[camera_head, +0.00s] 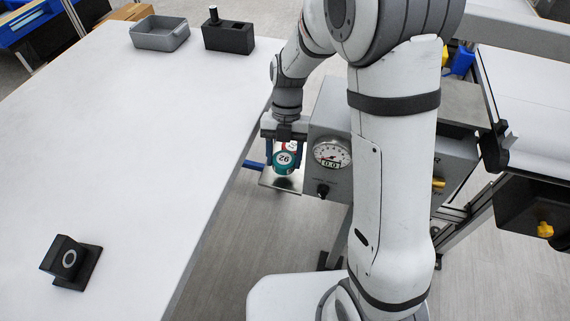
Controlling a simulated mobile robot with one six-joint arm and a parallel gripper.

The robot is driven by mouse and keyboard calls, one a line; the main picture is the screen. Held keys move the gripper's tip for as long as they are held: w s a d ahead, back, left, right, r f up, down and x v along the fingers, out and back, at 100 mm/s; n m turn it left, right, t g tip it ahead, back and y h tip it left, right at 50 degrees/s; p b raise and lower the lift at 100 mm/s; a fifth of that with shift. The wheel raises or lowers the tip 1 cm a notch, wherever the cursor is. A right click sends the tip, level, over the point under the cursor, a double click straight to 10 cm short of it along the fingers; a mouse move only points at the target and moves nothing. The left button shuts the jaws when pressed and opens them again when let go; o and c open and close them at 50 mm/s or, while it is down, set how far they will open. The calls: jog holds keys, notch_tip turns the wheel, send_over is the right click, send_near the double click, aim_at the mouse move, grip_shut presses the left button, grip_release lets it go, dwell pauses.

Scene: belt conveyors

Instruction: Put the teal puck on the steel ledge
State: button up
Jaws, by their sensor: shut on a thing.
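The teal puck (283,163) has a white face with a number on it and shows near the middle of the view. My gripper (284,160) points down with its blue fingers on either side of the puck, shut on it. The steel ledge (284,184) is a small shiny plate at the left side of the grey gauge box. The puck is over this ledge; I cannot tell whether it touches it. A bit of red and white shows just behind the puck, partly hidden by it and the gripper.
The grey box carries a round dial (332,153). A blue handle (253,165) sticks out left of the ledge. The white table (130,150) holds a grey tray (160,34), a black block (229,38) and a black fixture (70,262); its middle is clear. A conveyor (530,100) is at right.

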aim_at(285, 154)
jog(key=shift+f, duration=1.7)
jog(key=shift+f+b, duration=0.2)
jog(key=shift+b, duration=0.2)
jog(key=o, duration=1)
jog(key=p+v, duration=0.2)
jog(key=v, duration=1)
jog(key=shift+r, duration=0.25)
